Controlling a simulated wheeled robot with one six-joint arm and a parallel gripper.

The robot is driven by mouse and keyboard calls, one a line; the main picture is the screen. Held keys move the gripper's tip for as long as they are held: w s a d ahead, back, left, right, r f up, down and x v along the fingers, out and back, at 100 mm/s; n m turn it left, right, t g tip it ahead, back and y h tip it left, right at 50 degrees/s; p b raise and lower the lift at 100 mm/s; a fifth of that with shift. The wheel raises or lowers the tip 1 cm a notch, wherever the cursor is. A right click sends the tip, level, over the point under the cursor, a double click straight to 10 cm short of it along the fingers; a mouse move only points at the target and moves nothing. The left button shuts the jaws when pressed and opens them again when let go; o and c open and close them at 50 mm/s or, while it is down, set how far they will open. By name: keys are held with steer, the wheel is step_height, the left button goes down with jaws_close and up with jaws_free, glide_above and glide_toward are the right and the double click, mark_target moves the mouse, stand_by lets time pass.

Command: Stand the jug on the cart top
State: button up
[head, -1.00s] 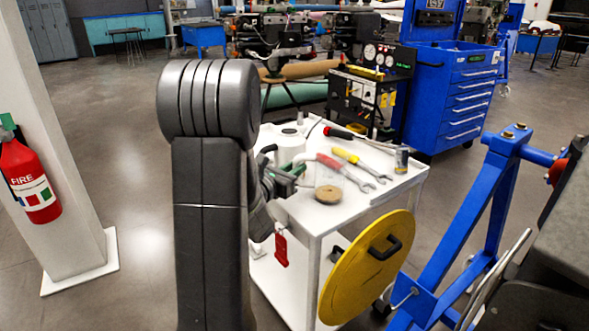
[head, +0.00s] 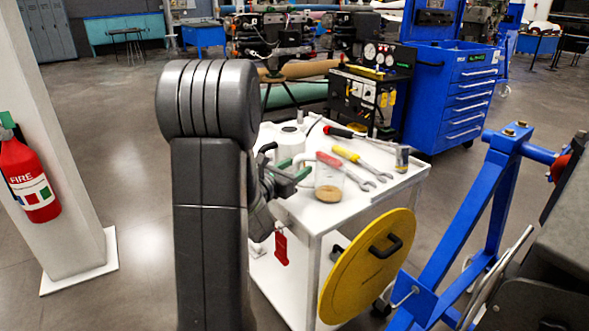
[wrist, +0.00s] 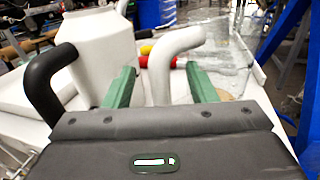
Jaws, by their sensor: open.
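A clear jug (head: 330,176) stands upright on the white cart top (head: 352,204), near its front. A round cork mat shows through its lower part; whether it stands fully on the mat I cannot tell. Its pale curved handle (wrist: 162,62) is on the gripper side, and its clear wall (wrist: 232,55) fills the right of the wrist view. My gripper (wrist: 162,82) is open, with one green finger on each side of the handle. A gap shows beside each finger. In the head view my gripper (head: 287,178) is partly hidden behind my arm.
A white can (wrist: 102,52) with a black handle stands close left of my gripper. A yellow disc (head: 368,265) leans at the cart's front.

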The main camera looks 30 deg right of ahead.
steer(key=b+v, duration=0.1)
steer(key=v, duration=0.6)
steer(key=shift+b, duration=0.4)
steer(key=shift+d, duration=0.1)
steer(key=p+x, duration=0.2)
steer(key=x, duration=0.5)
steer(key=shift+r, duration=0.1)
stand_by(0.6)
